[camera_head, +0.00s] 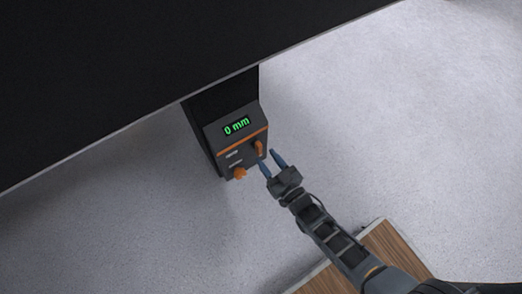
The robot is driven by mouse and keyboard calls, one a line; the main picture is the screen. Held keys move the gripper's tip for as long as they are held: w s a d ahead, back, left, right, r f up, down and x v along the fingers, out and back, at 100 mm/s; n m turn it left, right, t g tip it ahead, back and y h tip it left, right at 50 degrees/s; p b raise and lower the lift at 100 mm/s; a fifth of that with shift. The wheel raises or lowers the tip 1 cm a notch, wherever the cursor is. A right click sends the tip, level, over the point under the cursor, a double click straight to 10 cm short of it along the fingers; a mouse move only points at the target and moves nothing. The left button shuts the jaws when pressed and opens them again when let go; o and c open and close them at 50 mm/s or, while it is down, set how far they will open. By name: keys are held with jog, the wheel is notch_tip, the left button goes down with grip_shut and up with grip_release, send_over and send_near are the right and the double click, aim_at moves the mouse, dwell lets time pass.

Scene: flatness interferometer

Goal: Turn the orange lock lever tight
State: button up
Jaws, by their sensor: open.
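A dark control box (213,143) with a green display reading "0 mm" (236,126) stands below a large black slab. Two orange parts show on its front: an upright, elongated one (259,147) at the right and a knob-like one (239,173) at the lower left. The elongated one looks like the lock lever, but I cannot read the small labels. My gripper (271,160) is open, with its two blue fingers pointing up-left at the box. The fingertips are close to the right orange part. I cannot tell whether they touch it.
The large black slab (150,70) fills the upper left and overhangs the box. An orange stripe crosses the box front. A wooden surface (390,245) lies under my arm at the bottom. The pale grey floor (400,110) is clear to the right.

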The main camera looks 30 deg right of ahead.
aim_at(261, 150)
jog(key=shift+w+b, duration=0.35)
jog(key=shift+w, duration=1.5)
jog(key=shift+c, duration=0.3)
grip_shut()
